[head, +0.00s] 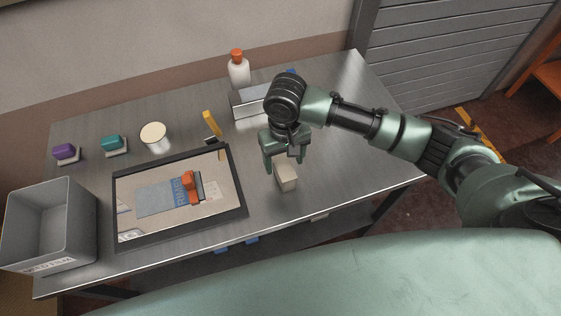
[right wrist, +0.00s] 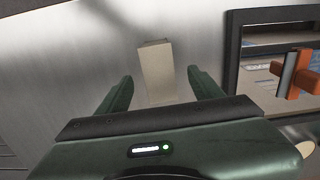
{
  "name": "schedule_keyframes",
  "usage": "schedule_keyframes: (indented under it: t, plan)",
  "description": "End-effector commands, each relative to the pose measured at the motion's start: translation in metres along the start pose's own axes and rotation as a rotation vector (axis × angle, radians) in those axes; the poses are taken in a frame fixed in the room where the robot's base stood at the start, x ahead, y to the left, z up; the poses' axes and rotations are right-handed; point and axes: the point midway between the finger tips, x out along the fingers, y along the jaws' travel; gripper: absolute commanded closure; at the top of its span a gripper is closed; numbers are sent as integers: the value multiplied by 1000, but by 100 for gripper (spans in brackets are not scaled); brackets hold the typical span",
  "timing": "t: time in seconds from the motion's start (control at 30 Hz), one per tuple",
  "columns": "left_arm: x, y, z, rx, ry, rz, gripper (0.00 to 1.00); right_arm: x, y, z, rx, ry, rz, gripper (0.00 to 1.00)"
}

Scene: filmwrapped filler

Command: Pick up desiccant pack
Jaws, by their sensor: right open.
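A small pale beige block (head: 287,177), the likeliest desiccant pack, lies on the metal table to the right of the framed tray. My right gripper (head: 285,162) is open just above and behind it, pointing down. In the right wrist view the beige block (right wrist: 155,72) appears between and beyond the two green fingertips (right wrist: 160,76), with no finger seen touching it. Part of the block's near end is hidden by the gripper body there. My left gripper is not in view.
A dark-framed tray (head: 243,200) holding a flat printed pack and an orange-handled tool lies left of the block. A grey bin (head: 46,255) stands at far left. A white bottle (head: 239,72) and a metal holder (head: 236,106) stand behind. The table's right side is clear.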

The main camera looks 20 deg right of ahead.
Motion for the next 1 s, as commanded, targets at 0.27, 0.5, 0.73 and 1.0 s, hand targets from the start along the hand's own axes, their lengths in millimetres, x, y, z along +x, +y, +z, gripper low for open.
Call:
schedule_keyframes:
  t: [0.27, 0.5, 0.73, 1.0]
  plan:
    - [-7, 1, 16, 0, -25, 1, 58, 30, 1, 0, 1, -3, 1, 34]
    - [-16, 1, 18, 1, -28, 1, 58, 65, 1, -4, -1, -2, 1, 34]
    - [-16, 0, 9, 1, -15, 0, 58, 75, 2, -4, -2, 0, 1, 34]
    - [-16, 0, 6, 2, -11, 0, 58, 75, 2, -4, -2, 0, 0, 75]
